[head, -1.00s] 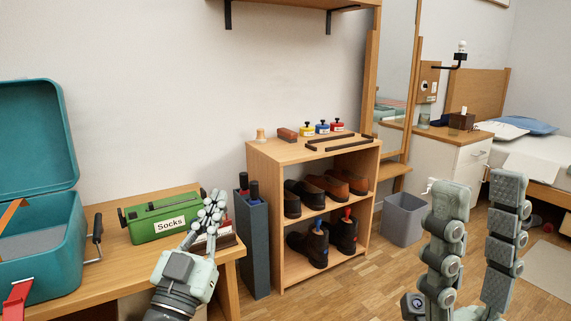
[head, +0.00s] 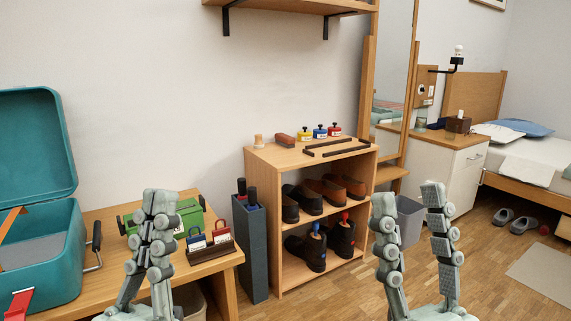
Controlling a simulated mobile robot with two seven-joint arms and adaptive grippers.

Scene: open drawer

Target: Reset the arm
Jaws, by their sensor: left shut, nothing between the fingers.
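My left gripper (head: 157,212) points upward in front of the desk, its fingers close together and nothing between them. It covers part of the green Socks box (head: 188,216), whose label is hidden. My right gripper (head: 410,205) points upward at the lower right, in front of the floor and the grey bin. Its two fingers stand apart with nothing between them.
The wooden desk (head: 100,293) holds an open teal case (head: 60,262) and a small dark rack (head: 210,250) with red and blue items. A dark grey umbrella stand (head: 252,255) and a shoe shelf (head: 283,157) stand right of it. A grey bin (head: 410,222) is behind my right gripper.

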